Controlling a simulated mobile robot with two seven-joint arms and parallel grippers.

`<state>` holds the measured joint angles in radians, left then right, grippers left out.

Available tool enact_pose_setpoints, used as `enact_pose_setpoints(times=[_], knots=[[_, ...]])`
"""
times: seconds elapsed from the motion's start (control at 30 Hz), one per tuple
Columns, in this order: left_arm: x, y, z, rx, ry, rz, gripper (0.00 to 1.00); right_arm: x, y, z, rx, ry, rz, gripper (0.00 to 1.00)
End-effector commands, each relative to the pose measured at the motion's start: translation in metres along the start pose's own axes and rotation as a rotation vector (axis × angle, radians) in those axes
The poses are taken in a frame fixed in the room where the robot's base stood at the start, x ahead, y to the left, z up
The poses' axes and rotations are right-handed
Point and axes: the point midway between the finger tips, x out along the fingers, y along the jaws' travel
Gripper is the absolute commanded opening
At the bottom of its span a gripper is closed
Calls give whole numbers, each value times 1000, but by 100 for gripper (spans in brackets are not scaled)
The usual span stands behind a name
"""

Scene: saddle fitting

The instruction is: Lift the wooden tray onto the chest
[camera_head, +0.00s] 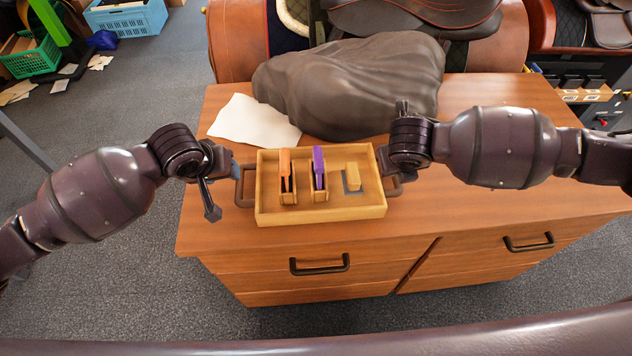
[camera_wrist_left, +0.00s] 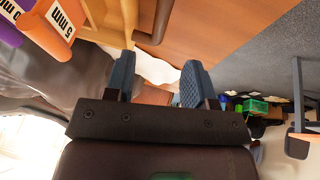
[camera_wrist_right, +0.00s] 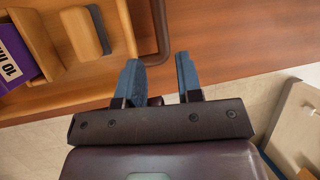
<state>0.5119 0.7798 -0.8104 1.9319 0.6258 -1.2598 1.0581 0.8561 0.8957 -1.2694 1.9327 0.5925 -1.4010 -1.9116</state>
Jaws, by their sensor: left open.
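The wooden tray (camera_head: 320,214) sits on top of the wooden chest (camera_head: 460,215), near its front edge. It holds an orange piece (camera_head: 285,168) and a purple piece (camera_head: 319,165) in slotted blocks, and a small wooden block (camera_head: 353,176). Its left handle (camera_head: 241,187) and right handle (camera_head: 394,188) stick out at the sides. My left gripper (camera_wrist_left: 158,65) is open beside the left handle, which shows just beyond its fingertips (camera_wrist_left: 160,20). My right gripper (camera_wrist_right: 158,60) is open, with the right handle (camera_wrist_right: 160,30) just beyond its fingertips. Both grippers appear empty.
A dark brown draped cover (camera_head: 350,85) lies behind the tray. A white cloth or sheet (camera_head: 252,122) lies at the back left. Saddles (camera_head: 430,12) stand behind the chest. A green crate (camera_head: 32,58) and a blue crate (camera_head: 125,18) are on the floor. The chest top at right is clear.

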Motion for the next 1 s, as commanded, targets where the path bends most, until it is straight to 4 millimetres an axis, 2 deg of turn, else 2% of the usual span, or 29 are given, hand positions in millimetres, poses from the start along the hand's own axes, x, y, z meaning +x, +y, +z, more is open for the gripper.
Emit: enact_pose_setpoints(times=[0.17,0.27,0.7,1.0], knots=[[8,0,0,0,0,1,50,8,0,0,2,2,-1,33],[19,0,0,-1,-2,0,50,20,0,-1,2,3,-1,33],[86,0,0,1,-1,0,50,86,0,0,2,1,-1,33],[107,0,0,1,1,1,50,106,1,0,2,0,1,33]])
